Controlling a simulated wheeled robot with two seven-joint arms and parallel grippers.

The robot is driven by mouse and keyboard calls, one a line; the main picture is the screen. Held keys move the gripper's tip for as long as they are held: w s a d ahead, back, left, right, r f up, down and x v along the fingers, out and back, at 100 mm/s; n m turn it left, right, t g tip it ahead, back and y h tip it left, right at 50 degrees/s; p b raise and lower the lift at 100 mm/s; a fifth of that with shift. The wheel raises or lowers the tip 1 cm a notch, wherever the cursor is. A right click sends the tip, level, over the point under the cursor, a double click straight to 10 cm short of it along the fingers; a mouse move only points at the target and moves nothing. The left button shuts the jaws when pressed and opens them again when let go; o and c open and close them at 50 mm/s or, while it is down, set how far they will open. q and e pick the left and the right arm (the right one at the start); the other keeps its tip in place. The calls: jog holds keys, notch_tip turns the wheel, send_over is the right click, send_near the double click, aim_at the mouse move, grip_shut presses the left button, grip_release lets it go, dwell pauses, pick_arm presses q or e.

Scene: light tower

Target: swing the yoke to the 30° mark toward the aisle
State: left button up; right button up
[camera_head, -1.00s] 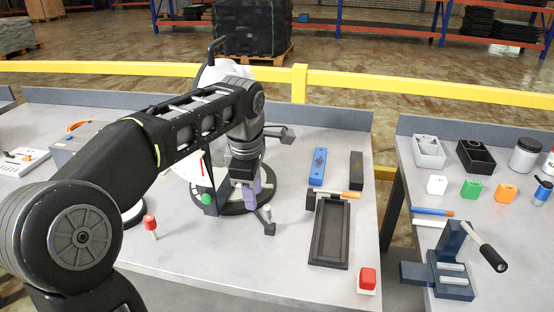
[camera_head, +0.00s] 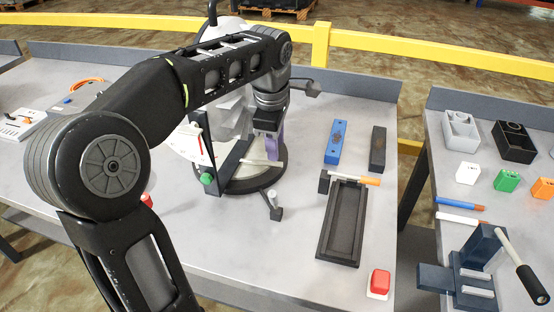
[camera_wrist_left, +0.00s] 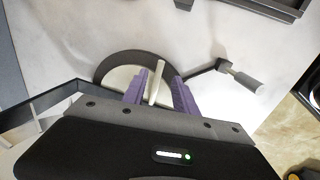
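The light tower stands mid-table on a round dark base (camera_head: 232,186). Its pale lamp head (camera_head: 232,108) is partly hidden by my left arm. The dark yoke (camera_head: 234,163) shows below, with a green knob (camera_head: 207,179) at its lower left corner. A white scale plate (camera_head: 191,140) with a red line is beside it; its marks are unreadable. My left gripper (camera_head: 273,150) is above the base's right part. In the left wrist view, its purple fingers (camera_wrist_left: 160,88) are apart, with a pale rod (camera_wrist_left: 157,84) between them and a gap visible. My right gripper is out of view.
A foot with a grip (camera_head: 275,205) sticks out from the base toward the front. To the right are a blue block (camera_head: 337,142), a dark block (camera_head: 378,150), a black tray (camera_head: 343,222) and a red button (camera_head: 380,282). A second table (camera_head: 432,165) stands further right.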

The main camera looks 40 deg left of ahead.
pick_arm(q)
jog(key=f, duration=0.4)
jog(key=w+f, duration=0.1)
jog(key=f, duration=0.1)
jog(key=shift+w+a+f, duration=0.1)
jog(key=shift+a+f, duration=0.1)
jog(key=shift+a, duration=0.05)
grip_shut()
dwell(1.2)
